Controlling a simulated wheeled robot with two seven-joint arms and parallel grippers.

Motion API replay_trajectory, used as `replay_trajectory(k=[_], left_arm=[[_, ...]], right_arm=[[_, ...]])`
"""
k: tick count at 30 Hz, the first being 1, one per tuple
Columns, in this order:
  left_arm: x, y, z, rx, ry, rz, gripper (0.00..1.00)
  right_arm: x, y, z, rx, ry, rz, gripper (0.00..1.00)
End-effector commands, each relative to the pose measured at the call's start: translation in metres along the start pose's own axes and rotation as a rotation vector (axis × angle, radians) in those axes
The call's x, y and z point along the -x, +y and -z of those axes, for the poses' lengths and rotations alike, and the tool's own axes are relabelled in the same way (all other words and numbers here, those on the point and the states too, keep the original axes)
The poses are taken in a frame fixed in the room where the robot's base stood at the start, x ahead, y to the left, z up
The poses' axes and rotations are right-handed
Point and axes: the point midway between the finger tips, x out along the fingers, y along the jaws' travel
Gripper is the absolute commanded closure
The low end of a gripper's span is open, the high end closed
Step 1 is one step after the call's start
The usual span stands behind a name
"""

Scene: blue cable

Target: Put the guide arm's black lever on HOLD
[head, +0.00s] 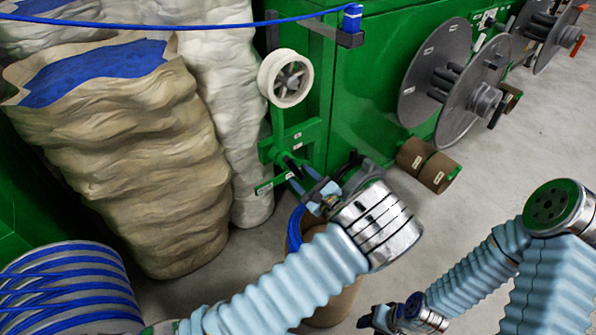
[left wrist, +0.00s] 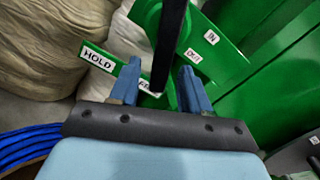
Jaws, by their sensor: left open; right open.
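The guide arm (head: 290,125) is green with a white wheel (head: 285,78) at its top and stands on the green machine. Its black lever (left wrist: 170,45) runs down between the two blue fingers of my left gripper (left wrist: 160,85) in the left wrist view. The lever's lower end is beside a partly hidden label that seems to read FREE (left wrist: 149,89). The HOLD label (left wrist: 98,60) is to the left on the same green strip. My left gripper (head: 312,190) is open around the lever; contact cannot be told. My right gripper (head: 385,318) is open and empty, low in the head view.
Large tan sacks (head: 150,150) stand left of the guide arm. A drum of blue cable (head: 70,285) is at lower left. A brown drum (head: 335,300) stands below my left gripper. Grey reels (head: 435,75) are on the machine at right.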

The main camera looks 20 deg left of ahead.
Motion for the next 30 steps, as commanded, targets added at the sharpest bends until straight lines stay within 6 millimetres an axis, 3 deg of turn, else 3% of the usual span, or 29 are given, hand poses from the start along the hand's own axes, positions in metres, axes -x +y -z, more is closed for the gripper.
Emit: replay_trajectory(k=[6, 15, 24, 30], left_arm=[[-0.022, 0.000, 0.000, 0.001, 0.000, 0.000, 0.53], [-0.025, 0.000, 0.000, 0.001, 0.001, 0.000, 0.53], [-0.025, 0.000, 0.000, 0.001, 0.001, 0.000, 0.98], [-0.025, 0.000, 0.000, 0.001, 0.001, 0.000, 1.00]], right_arm=[[0.002, -0.001, 0.000, 0.001, 0.000, 0.000, 0.53], [0.002, -0.001, 0.000, 0.001, 0.000, 0.000, 0.53], [0.002, -0.001, 0.000, 0.001, 0.000, 0.000, 0.53], [0.002, -0.001, 0.000, 0.000, 0.000, 0.000, 0.53]])
